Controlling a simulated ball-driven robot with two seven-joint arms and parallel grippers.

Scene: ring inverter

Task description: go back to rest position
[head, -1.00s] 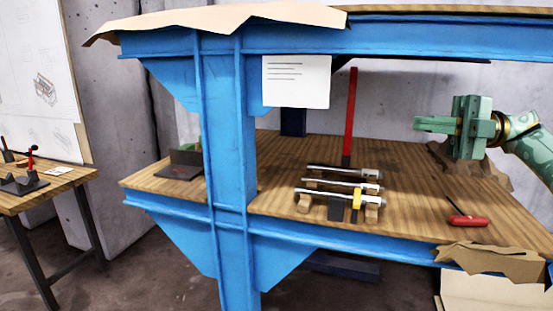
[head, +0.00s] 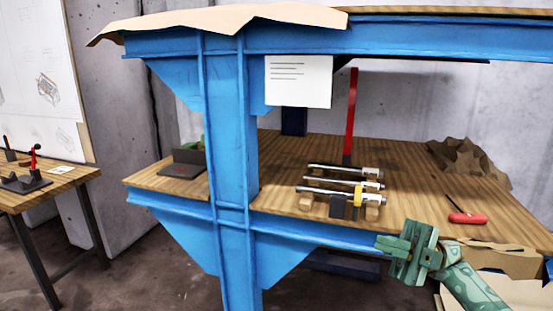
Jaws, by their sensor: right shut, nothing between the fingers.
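My right gripper (head: 388,245) is green and sits low at the right in the head view, in front of the workbench's blue front edge. Its arm comes in from the bottom right. Its fingers are shut with nothing between them, and it is apart from the tools on the bench. My left gripper is not in view.
The wooden benchtop (head: 420,195) on a blue steel frame (head: 230,130) holds several metal rods (head: 340,180) on blocks and a red-handled screwdriver (head: 468,218). Crumpled brown cardboard (head: 468,160) lies at the back right. A side table (head: 60,180) stands at the left.

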